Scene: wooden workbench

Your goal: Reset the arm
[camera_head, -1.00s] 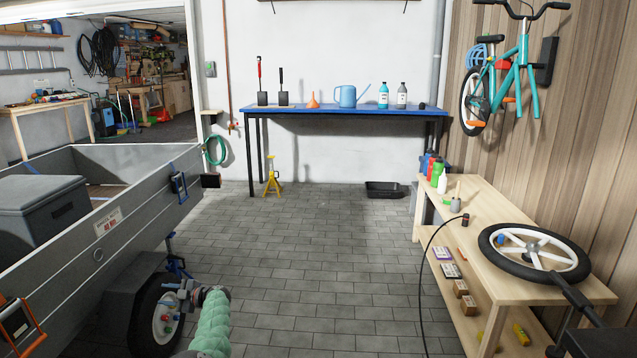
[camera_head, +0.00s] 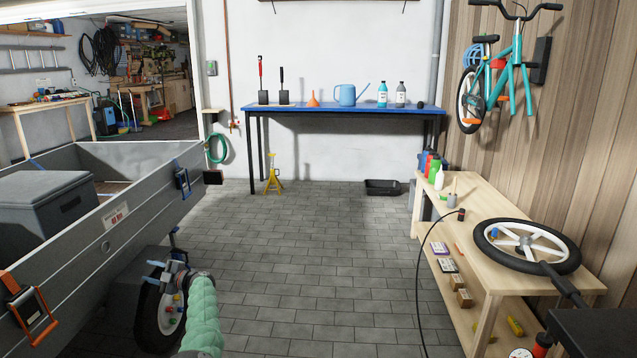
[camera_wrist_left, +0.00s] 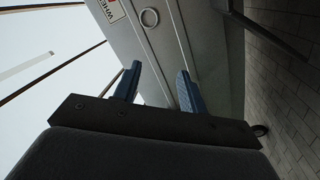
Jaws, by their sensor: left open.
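My left gripper (camera_head: 150,272) is open and empty in the head view, at the end of my green-sleeved arm. It points left, in front of the grey trailer's tyre (camera_head: 147,318). In the left wrist view its two blue fingers (camera_wrist_left: 157,84) stand apart with nothing between them. The grey trailer side (camera_wrist_left: 160,45), with a ring and part of a sign, lies beyond them. I cannot tell the exact gap to the trailer (camera_head: 120,228). My right gripper is not in view.
A wooden bench (camera_head: 478,205) with a spoked wheel (camera_head: 527,246) stands at the right. A black cable (camera_head: 418,290) hangs beside it. A blue-topped table (camera_head: 300,109) stands at the back wall. The paved floor (camera_head: 310,235) between is clear.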

